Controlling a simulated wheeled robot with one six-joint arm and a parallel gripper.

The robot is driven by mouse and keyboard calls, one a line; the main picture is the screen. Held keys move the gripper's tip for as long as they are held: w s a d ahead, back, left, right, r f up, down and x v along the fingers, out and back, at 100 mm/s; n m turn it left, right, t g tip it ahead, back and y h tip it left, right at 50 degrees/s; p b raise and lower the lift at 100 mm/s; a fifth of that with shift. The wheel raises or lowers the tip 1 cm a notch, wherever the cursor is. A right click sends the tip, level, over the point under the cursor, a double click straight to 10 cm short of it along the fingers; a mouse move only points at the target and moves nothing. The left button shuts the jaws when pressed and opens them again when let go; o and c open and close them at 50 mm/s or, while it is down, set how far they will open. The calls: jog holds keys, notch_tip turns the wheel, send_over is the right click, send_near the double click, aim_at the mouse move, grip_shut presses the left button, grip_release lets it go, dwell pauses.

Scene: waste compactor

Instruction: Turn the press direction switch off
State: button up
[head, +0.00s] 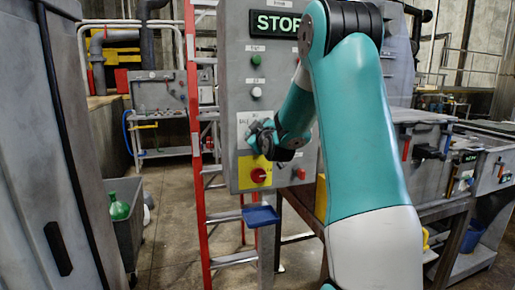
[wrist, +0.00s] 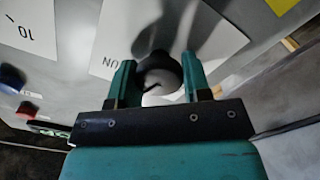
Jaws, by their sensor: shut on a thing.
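The grey control panel (head: 236,80) stands upright in front of me with a lit STOP display (head: 278,24). My gripper (head: 264,136) is at the white label plate (head: 243,122) in the middle of the panel. In the wrist view my gripper (wrist: 159,80) has its two teal fingers on either side of a dark round switch knob (wrist: 160,68) and is shut on it. The knob sits on a white plate with printed letters, seen turned in this view. My fingers and arm hide the knob in the head view, and its pointer direction cannot be read.
A red knob on a yellow plate (head: 259,175) lies just below my gripper. A green button (head: 256,59) and a white button (head: 256,92) sit above. A red ladder (head: 193,140) stands left of the panel; a workbench (head: 415,150) stands right.

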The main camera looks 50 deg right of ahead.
jog(key=shift+f+n+b, duration=0.15)
jog(key=shift+n+b, duration=0.75)
jog(key=shift+b, duration=0.4)
jog(key=o, duration=0.9)
jog(key=b+v, duration=0.5)
jog(key=v, duration=1.2)
jog(key=shift+s+b, duration=0.25)
jog(key=shift+b, duration=0.05)
